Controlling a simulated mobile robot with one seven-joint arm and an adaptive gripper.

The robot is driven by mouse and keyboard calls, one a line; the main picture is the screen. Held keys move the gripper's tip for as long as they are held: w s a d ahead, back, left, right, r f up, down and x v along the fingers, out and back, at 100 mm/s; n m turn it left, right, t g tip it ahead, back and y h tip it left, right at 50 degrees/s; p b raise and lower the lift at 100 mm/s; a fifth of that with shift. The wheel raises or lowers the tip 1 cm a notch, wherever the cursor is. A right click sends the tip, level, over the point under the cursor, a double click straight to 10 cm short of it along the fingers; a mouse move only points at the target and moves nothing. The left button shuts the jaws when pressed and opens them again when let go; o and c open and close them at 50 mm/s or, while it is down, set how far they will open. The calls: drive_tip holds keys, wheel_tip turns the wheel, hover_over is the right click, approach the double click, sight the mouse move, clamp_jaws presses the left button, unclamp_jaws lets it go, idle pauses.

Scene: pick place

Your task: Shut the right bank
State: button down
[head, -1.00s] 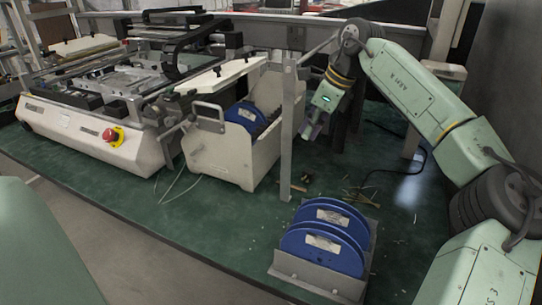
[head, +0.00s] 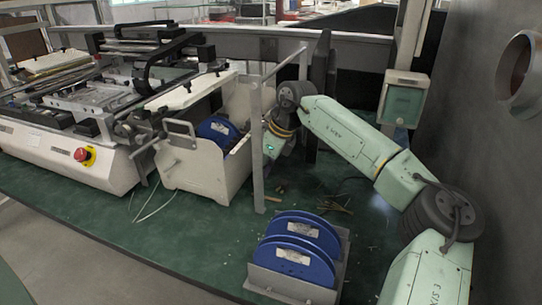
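A white bank (head: 192,168) with a grey handle on its front stands right of the white pick-and-place machine (head: 115,170). Blue reels (head: 218,130) sit inside it, and a raised white lid or panel (head: 195,92) slopes above it. The bank sticks out in front of the machine. My gripper (head: 268,150) is at the bank's right side, behind a grey upright post (head: 257,165). The post hides its fingertips, so I cannot tell whether it touches the bank or whether it is open.
Two blue reels in a grey holder (head: 295,250) stand at the front of the green table (head: 215,235). Scraps and a dark cable lie right of the post. A red stop button (head: 82,154) is on the machine's front. A dark wall (head: 490,150) stands at the right.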

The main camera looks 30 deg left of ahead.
sight(241, 168)
drive_tip(key=shift+s+a, duration=0.2)
drive_tip(key=shift+a, duration=0.45)
drive_tip(key=shift+s+a, duration=0.15)
drive_tip(key=shift+a, duration=0.45)
drive_tip(key=shift+s+a+r+p, duration=0.1)
drive_tip(key=shift+s+a+p, duration=0.15)
drive_tip(key=shift+a, duration=0.45)
drive_tip(key=shift+s+a+r+p, duration=0.1)
drive_tip(key=shift+a+p, duration=0.1)
drive_tip(key=shift+a, duration=0.5)
